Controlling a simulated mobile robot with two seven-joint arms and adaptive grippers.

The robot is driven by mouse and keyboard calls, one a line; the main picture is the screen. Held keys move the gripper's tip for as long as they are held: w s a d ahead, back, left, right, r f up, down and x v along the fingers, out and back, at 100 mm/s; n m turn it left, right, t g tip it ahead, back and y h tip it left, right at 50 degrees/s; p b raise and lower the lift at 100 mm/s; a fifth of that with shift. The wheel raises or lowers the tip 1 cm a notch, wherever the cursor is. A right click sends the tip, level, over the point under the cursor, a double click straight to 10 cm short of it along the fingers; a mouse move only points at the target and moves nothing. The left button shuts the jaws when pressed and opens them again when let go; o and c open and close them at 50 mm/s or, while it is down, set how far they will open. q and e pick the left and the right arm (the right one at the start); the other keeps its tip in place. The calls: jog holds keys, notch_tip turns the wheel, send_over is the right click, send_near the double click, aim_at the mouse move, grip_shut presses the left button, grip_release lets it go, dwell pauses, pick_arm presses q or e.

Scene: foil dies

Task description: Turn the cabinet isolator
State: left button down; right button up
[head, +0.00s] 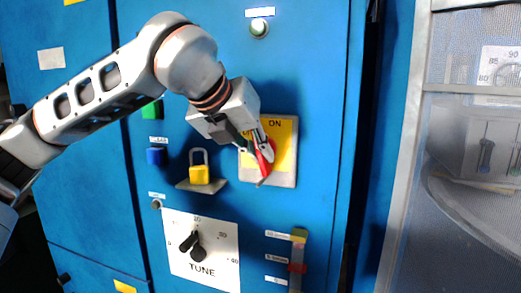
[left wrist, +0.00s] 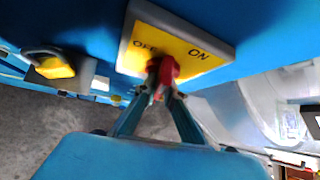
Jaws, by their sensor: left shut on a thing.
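The cabinet isolator is a yellow plate (head: 284,135) with a grey border on the blue cabinet front, right of centre in the head view. Its red handle (head: 266,166) stands out from the plate and slants in the head view. My left gripper (head: 256,150) is shut on this handle and hides part of the plate. In the left wrist view the plate (left wrist: 205,58) reads OFF at left and ON at right. The red handle (left wrist: 163,70) sits between the fingertips, below and between the two words. The exact handle angle is hard to tell. My right gripper is not in view.
A yellow padlock (head: 199,175) sits on a small ledge left of the isolator. Below are a TUNE dial panel (head: 216,262) and a slider (head: 298,267). A white button (head: 258,28) is above. A mesh-windowed door (head: 466,150) stands at right.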

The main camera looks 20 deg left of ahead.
pick_arm(q)
jog(key=shift+f+m+y, duration=0.1)
jog(key=shift+m+y, duration=0.4)
jog(key=shift+y, duration=0.6)
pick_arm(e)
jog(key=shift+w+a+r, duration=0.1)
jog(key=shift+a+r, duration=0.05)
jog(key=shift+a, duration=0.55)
pick_arm(q)
jog(key=shift+f, duration=0.1)
jog(key=c, duration=2.1)
grip_release()
jog(key=shift+c, duration=0.2)
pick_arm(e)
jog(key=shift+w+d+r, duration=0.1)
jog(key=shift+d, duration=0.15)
pick_arm(q)
jog(key=shift+r, duration=0.2)
jog(key=shift+s+r, duration=0.2)
jog(key=v, duration=1.1)
jog(key=shift+s+d, duration=0.15)
jog(key=shift+d, duration=0.05)
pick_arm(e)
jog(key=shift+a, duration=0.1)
